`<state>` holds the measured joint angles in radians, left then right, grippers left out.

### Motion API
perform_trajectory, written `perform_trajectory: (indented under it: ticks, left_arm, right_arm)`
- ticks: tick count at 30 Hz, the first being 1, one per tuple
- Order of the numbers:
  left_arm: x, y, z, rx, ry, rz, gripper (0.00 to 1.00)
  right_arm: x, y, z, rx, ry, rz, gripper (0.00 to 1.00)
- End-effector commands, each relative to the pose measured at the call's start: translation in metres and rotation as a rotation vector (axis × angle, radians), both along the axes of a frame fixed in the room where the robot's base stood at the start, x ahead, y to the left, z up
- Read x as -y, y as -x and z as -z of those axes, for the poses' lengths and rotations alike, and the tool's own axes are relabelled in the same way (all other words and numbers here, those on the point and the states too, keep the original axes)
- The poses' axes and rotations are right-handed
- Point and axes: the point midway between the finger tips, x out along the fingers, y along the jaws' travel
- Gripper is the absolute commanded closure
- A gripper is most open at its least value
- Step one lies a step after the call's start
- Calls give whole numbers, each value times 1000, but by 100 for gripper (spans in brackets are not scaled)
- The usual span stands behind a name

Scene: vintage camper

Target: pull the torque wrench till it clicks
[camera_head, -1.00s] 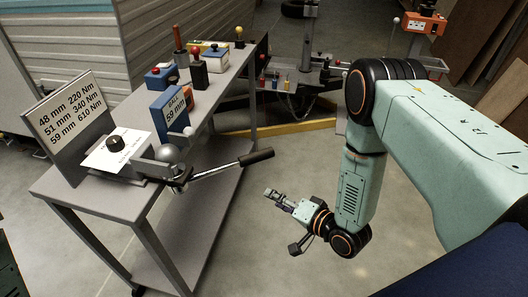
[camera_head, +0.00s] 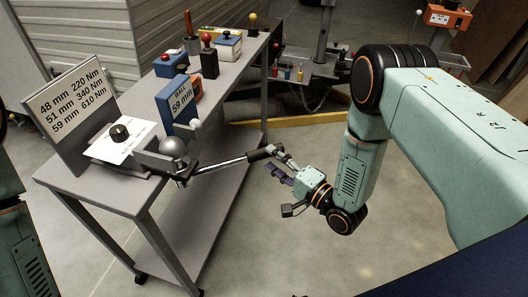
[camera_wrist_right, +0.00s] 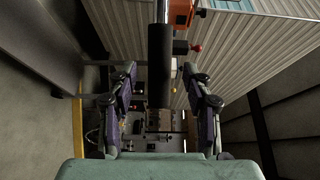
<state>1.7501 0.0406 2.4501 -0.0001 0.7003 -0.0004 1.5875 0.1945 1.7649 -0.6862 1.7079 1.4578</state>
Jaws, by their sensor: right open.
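The torque wrench (camera_head: 222,163) sticks out to the right from the clamped fixture with the silver tow ball (camera_head: 173,146), over the bench's edge. Its shaft is bright metal and its grip (camera_head: 264,152) is black. My right gripper (camera_head: 277,160) is at the end of the grip, with its fingers apart. In the right wrist view, the black grip (camera_wrist_right: 160,70) stands between the two open fingers, with a gap on each side. My left gripper is out of view; only part of my left arm shows at the left edge.
A blue "BALL 59 mm" box (camera_head: 179,104) and several coloured items stand behind.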

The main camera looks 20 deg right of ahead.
Motion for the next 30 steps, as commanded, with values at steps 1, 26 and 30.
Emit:
perform_trajectory:
  ticks: [1,26,30]
  left_arm:
    - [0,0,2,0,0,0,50]
    - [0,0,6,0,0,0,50]
    - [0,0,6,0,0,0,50]
  right_arm:
    - [-4,-8,1,4,3,-1,50]
    - [-17,-42,0,0,2,4,68]
    - [-17,-41,0,0,2,3,80]
